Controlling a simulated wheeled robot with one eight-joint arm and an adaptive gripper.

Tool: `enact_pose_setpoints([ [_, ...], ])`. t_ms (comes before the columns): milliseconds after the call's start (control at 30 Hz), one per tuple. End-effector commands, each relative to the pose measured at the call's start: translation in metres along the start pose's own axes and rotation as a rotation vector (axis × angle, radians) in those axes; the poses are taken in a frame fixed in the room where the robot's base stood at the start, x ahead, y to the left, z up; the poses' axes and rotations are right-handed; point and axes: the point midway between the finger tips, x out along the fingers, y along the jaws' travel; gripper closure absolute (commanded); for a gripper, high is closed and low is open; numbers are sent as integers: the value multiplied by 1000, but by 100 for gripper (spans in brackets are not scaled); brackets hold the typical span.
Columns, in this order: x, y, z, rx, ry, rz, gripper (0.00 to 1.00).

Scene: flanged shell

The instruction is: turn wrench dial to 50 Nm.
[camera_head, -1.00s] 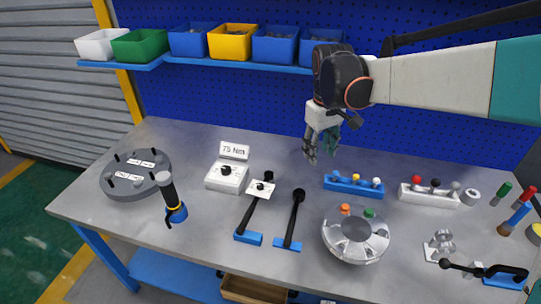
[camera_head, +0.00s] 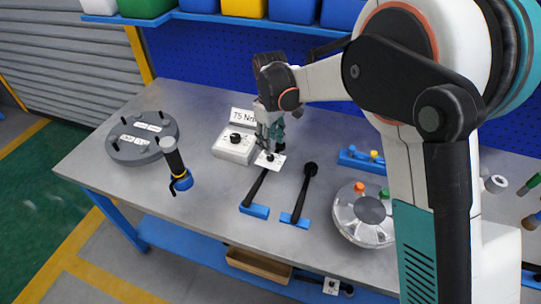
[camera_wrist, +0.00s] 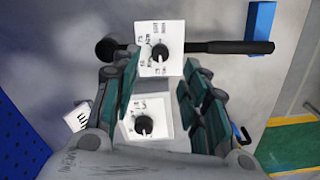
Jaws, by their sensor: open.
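My gripper (camera_head: 270,145) is open and empty, just above the dial plate. In the wrist view the open fingers (camera_wrist: 162,95) stand left and right of the lower part of the plate. The numbers are too small to read surely. A white dial box (camera_head: 234,150) with a black knob stands behind to the left, under a "75 Nm" sign (camera_head: 243,115).
A second black wrench (camera_head: 306,190) lies close on the right. A grey flanged disc (camera_head: 126,150) and a dark tool with a blue base (camera_head: 175,165) stand at the left. A round metal shell (camera_head: 350,212) and a blue rack (camera_head: 352,159) are at the right.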

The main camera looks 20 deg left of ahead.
Motion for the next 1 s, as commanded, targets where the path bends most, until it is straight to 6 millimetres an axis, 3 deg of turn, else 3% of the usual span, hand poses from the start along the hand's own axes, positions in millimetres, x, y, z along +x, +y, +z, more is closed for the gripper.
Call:
enact_pose_setpoints([
  [100, 26, 0, 0, 0, 0, 0, 59],
  [300, 52, 0, 0, 1, 0, 0, 59],
  [767, 62, 0, 0, 1, 0, 0, 59],
  [933, 62, 0, 0, 1, 0, 0, 95],
  [1000, 62, 0, 0, 1, 0, 0, 100],
])
